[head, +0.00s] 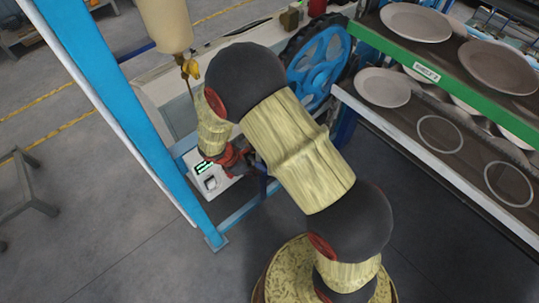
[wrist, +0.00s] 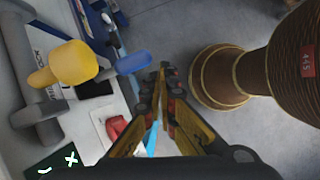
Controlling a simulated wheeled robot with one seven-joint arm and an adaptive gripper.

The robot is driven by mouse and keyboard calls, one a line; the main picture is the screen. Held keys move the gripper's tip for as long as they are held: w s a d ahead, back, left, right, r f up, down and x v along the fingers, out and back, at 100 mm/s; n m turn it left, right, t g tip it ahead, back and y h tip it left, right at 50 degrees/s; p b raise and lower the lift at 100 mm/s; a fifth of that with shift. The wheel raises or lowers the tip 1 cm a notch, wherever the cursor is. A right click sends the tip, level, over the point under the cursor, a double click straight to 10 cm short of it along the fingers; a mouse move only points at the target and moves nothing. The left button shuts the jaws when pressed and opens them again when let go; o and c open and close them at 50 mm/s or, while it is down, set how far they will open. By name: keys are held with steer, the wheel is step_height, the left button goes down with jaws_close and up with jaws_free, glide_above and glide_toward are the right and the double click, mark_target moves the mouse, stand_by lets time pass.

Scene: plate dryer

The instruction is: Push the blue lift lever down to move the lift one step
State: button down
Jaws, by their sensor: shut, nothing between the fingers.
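The blue lift lever (wrist: 133,63) shows in the wrist view as a short blue handle, just left of my fingertips. My gripper (wrist: 161,72) is shut and empty, its fingers pointing away from the camera. The lever's tip lies close beside the fingers; I cannot tell whether they touch. In the head view my gripper (head: 236,160) is mostly hidden by my own arm, beside the blue frame, and the lever cannot be made out there.
A yellow knob (wrist: 72,63) and a red switch (wrist: 116,126) are left of my fingers. A white control box (head: 209,181) stands by the blue post (head: 130,115). Plates (head: 416,22) lie on racks at right, near a blue wheel (head: 320,65). Open floor is in front.

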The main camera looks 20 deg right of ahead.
steer(key=w+n, duration=0.1)
steer(key=w, duration=0.1)
steer(key=w+n+t, duration=0.1)
steer(key=shift+w+r+n, duration=0.25)
steer(key=shift+r+n, duration=0.05)
steer(key=shift+r, duration=0.05)
